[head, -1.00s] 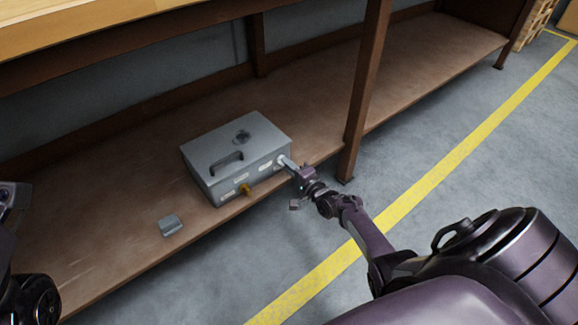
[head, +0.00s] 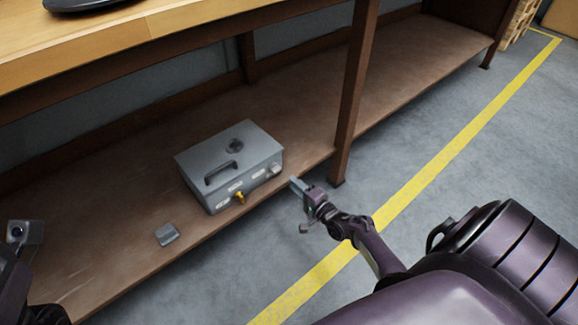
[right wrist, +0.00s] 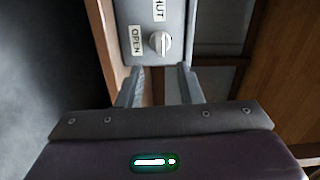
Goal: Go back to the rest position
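The grey metal valve actuator box (head: 228,166) stands on the lower shelf, with a black handle and a round fitting on its top. Its front has white labels, a yellow knob (head: 239,197) and a pale round knob (head: 276,169). In the right wrist view that pale knob (right wrist: 160,43) is beside labels reading OPEN and, partly cut off, HUT. My right gripper (head: 294,184) is just off the box's right front corner, apart from the knob. Its two fingers (right wrist: 161,72) are spread with nothing between them. My left gripper (head: 24,232) is at the left edge, its fingers not clearly visible.
A small grey block (head: 167,235) lies on the brown shelf (head: 120,262) left of the box. A brown post (head: 354,100) stands right of the box. The wooden tabletop (head: 190,22) is above. The grey floor with a yellow line (head: 440,165) is clear.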

